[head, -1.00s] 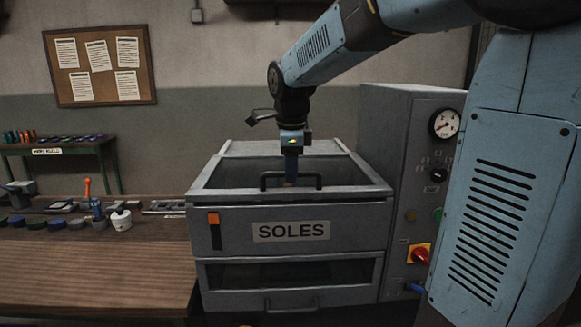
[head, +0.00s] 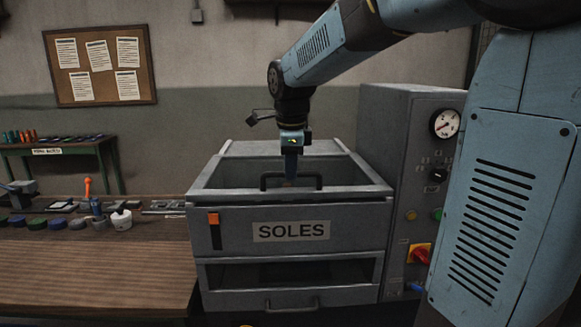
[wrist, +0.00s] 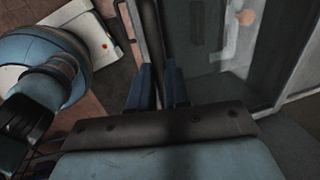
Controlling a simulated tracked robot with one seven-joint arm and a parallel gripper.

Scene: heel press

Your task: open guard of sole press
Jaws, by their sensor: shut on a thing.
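The grey sole press (head: 225,235) stands on the bench with a "SOLES" label (head: 291,231) on its front. A frame with a dark bar handle (head: 311,174) across its front is on the upper part, which looks like the guard (head: 205,190). My gripper (head: 291,178) points down at the middle of this handle. In the wrist view, my blue fingers (wrist: 158,88) are shut on the dark handle bar (wrist: 150,35), one on each side. The fingertips are partly hidden behind the bar in the head view.
A control box with a gauge (head: 445,124) and a red switch (head: 420,254) stands right of the press. The wooden bench (head: 90,260) at left is clear in front; small tools and pots (head: 121,219) stand along its back. A lower opening with its own handle (head: 291,305) is below the label.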

